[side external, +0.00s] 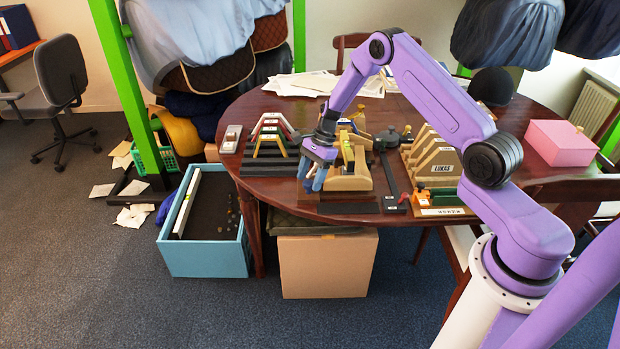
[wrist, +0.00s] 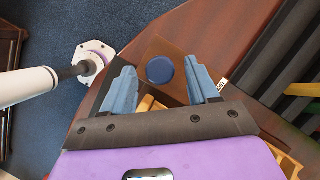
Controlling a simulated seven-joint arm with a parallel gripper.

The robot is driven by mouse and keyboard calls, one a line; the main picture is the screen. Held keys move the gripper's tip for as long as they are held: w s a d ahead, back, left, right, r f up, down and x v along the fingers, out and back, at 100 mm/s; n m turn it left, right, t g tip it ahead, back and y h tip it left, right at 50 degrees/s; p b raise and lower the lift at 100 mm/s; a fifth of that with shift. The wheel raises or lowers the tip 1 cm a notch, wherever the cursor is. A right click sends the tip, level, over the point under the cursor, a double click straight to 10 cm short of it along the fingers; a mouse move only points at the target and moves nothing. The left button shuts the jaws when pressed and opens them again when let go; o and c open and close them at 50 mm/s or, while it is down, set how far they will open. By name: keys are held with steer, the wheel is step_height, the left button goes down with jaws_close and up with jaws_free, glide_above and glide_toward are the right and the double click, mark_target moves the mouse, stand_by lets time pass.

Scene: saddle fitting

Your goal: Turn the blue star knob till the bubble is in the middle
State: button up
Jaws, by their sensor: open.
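A round dark blue knob (wrist: 160,69) shows in the wrist view, on a brown plate (wrist: 152,50). Its star shape cannot be made out. My gripper (wrist: 168,80) is open, with one blue-grey finger on each side of the knob and a gap to each. In the side external view my gripper (side external: 313,184) points down at the table's front edge, beside a pale wooden stand (side external: 350,180). The knob cannot be made out there, hidden by or blending with the fingers. No bubble can be made out in either view.
Dark ridged strips with coloured arches (side external: 270,137) stand left of my gripper. A dark bar with a clamp (side external: 391,175) and wooden racks (side external: 432,160) stand to the right. A blue crate (side external: 208,262) and a cardboard box (side external: 325,268) are on the floor below.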

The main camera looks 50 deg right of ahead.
steer(key=shift+a+f, duration=0.15)
steer(key=shift+f, duration=0.2)
steer(key=c, duration=1)
steer(key=n+g, duration=0.1)
steer(key=n, duration=0.3)
steer(key=shift+w+n+g, duration=0.15)
steer(key=shift+n+g, duration=0.25)
steer(key=o, duration=1)
steer(key=shift+r, duration=0.1)
steer(key=v, duration=1.7)
steer(key=shift+a+r, duration=0.15)
steer(key=shift+r, duration=0.1)
